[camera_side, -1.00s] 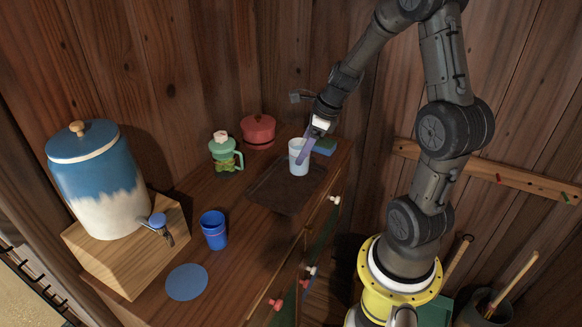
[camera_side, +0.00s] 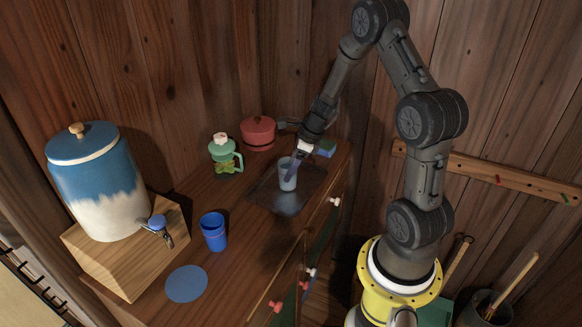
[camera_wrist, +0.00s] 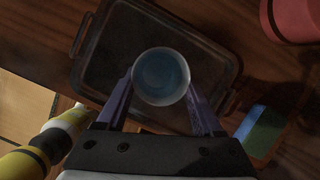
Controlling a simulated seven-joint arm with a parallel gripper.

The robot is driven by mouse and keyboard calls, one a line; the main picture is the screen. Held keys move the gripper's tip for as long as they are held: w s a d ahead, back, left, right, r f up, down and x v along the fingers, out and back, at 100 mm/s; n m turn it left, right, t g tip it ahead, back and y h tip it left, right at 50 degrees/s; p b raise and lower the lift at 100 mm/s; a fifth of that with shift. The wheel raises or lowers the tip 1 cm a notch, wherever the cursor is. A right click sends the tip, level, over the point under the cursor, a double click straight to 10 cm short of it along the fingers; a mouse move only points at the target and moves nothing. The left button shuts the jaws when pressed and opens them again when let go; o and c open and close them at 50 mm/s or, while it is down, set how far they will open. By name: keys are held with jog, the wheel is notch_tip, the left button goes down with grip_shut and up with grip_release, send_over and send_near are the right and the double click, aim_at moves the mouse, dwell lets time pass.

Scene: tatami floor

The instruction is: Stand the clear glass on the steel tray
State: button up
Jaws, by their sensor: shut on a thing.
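The clear glass (camera_side: 287,174) is upright, over the steel tray (camera_side: 266,200) in the side view. In the wrist view the glass (camera_wrist: 160,76) is seen from above, with the tray's rim (camera_wrist: 84,34) around it. My gripper (camera_side: 293,165) is shut on the glass, one purple finger on each side of it; both fingers also show in the wrist view (camera_wrist: 160,92). I cannot tell whether the glass's base touches the tray.
A blue cup (camera_side: 214,231) and a blue disc (camera_side: 186,283) are at the front left. A large dispenser (camera_side: 100,185) stands on a wooden block. Behind the tray are a green jug (camera_side: 225,156) and red pot (camera_side: 258,132). A blue-green block (camera_side: 325,148) lies by the tray's right end.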

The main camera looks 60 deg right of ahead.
jog(key=o, duration=1.5)
jog(key=shift+f, duration=0.15)
jog(key=shift+c, duration=0.2)
